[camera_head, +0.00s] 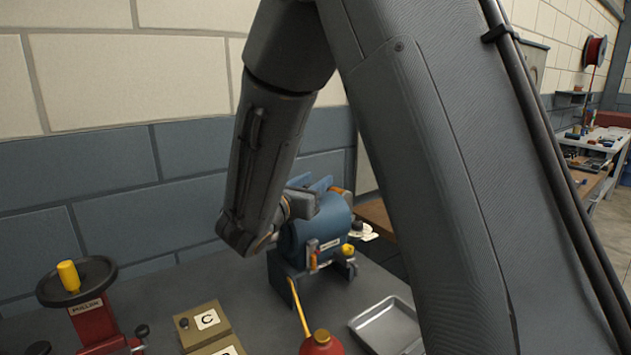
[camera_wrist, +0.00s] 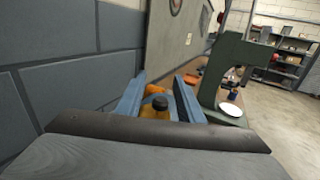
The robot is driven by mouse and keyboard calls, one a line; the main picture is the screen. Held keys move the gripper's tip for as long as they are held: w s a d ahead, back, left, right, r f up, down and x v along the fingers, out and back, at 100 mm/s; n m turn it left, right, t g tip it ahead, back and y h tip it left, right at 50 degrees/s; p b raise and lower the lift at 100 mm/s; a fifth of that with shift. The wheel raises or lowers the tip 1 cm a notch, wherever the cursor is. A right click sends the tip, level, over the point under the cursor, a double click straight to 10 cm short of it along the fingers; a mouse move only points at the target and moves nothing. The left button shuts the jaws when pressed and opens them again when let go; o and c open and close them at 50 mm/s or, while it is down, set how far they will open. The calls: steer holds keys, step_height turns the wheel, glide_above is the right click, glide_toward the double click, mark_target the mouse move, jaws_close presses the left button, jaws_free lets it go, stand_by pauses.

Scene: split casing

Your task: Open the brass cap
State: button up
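The split casing (camera_head: 318,226) is a blue cylinder lying on a dark stand on the bench, partly hidden by my arm. A small brass-yellow round piece (camera_head: 348,250) shows at its front right; I cannot tell whether this is the brass cap. My gripper (camera_head: 325,184) is over the top of the casing, its two blue fingers apart and pointing right. In the wrist view the fingers (camera_wrist: 160,85) stand wide apart. A yellow-orange piece with a dark round top (camera_wrist: 157,106) shows between them; I cannot tell whether they touch it.
A yellow rod leans by a red rounded object (camera_head: 321,343) in front of the casing. A red handwheel device (camera_head: 88,306) stands far left. The block wall is close behind.

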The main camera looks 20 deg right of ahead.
steer(key=shift+d, duration=0.1)
jaws_close()
